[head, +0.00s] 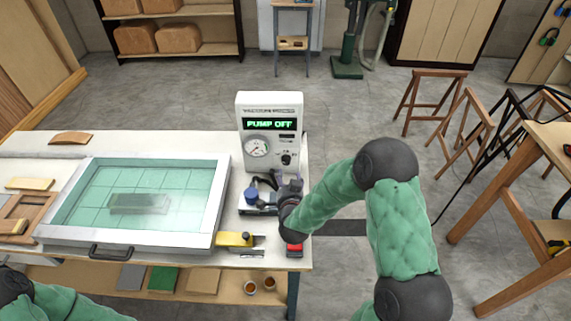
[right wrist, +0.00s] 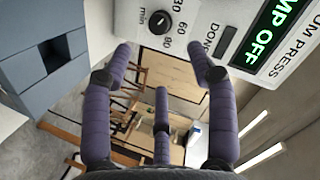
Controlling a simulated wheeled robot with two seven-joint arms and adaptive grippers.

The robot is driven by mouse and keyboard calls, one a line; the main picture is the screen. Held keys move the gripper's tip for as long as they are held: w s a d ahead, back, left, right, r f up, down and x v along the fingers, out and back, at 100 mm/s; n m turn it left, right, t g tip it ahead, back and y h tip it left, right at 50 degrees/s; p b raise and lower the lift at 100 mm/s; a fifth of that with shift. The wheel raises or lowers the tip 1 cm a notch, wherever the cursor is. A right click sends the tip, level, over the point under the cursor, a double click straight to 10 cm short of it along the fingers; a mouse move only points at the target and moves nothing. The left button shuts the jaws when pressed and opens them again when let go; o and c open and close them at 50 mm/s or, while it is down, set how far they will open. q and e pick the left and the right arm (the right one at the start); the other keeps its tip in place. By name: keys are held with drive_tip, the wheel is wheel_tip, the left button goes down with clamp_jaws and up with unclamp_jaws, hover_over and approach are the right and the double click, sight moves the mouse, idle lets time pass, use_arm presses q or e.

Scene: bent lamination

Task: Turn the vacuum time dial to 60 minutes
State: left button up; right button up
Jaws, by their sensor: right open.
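The vacuum press control box (head: 270,105) stands upright at the right end of the workbench; its green display reads PUMP OFF. The vacuum time dial (head: 286,159) is a small black knob on its front, right of the round gauge (head: 256,148). In the right wrist view the dial (right wrist: 160,22) shows near the top, beside the printed 30, 60, 90 and min. I cannot tell its setting surely. My right gripper (head: 276,183) is just below and in front of the dial. Its fingers (right wrist: 160,62) are spread, empty and apart from the dial. My left gripper is out of view.
A framed press bed with a teal sheet (head: 70,195) fills the bench's middle. A blue-topped item (head: 250,197), a yellow tool (head: 234,239) and a red item (head: 294,249) lie near my right gripper. Stools (head: 430,100) stand on the floor at right.

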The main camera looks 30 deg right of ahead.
sight(286, 162)
drive_tip(key=shift+w+d+f, duration=0.2)
drive_tip(key=shift+w+f, duration=0.05)
drive_tip(key=shift+w, duration=0.15)
drive_tip(key=shift+w+d, duration=0.15)
drive_tip(key=shift+w, duration=0.05)
drive_tip(key=b+x, duration=0.1)
drive_tip(key=x, duration=0.8)
drive_tip(key=shift+w+d+f+b, duration=0.1)
drive_tip(key=shift+w+f+b, duration=0.05)
drive_tip(key=shift+w+b, duration=0.2)
drive_tip(key=c, duration=1.1)
